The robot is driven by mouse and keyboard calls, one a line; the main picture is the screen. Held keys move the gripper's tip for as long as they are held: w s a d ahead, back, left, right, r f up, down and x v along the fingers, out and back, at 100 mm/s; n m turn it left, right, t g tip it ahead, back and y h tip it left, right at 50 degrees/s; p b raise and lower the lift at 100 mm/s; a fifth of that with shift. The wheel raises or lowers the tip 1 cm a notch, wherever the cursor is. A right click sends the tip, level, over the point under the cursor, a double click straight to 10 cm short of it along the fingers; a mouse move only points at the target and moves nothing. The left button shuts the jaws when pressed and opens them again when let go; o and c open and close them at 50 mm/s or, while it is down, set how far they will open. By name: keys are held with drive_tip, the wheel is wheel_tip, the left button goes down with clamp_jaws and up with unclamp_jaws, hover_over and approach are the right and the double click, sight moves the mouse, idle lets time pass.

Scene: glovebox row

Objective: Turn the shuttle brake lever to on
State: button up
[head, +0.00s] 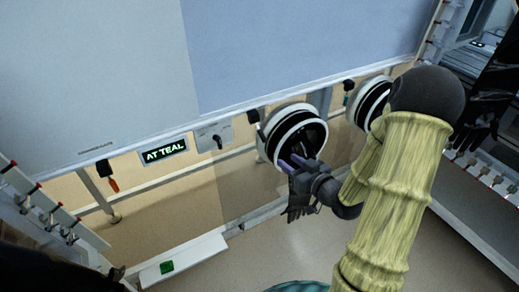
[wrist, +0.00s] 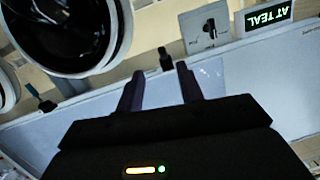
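A light plate (head: 215,135) with a small black lever (head: 218,142) is on the front rail, just right of the lit "AT TEAL" sign (head: 164,151); I take it for the shuttle brake lever. The lever also shows in the wrist view (wrist: 209,26), upside down near the top. Its markings are too small to read. My gripper (head: 290,163) is in front of the round glove port, to the right of and apart from the lever plate. In the wrist view my gripper (wrist: 160,70) has its two fingers apart with nothing held between them.
The white-rimmed glove port (head: 272,143) is close to my gripper, and a second port (head: 356,98) is farther right. An orange-handled thing (head: 113,184) hangs left of the sign. A white floor box (head: 190,262) bears a green button.

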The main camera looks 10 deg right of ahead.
sight(259, 132)
drive_tip(key=shift+s+d+f+t+y+b, duration=0.2)
drive_tip(key=shift+s+d+t+y+b, duration=0.2)
drive_tip(key=shift+t+y, duration=0.3)
drive_tip(key=shift+w+a, duration=0.1)
drive_tip(key=shift+w, duration=0.05)
drive_tip(key=x, duration=1.7)
drive_tip(key=shift+w+r+b, duration=0.1)
drive_tip(key=shift+w+b, duration=0.1)
drive_tip(key=shift+b, duration=0.1)
clamp_jaws()
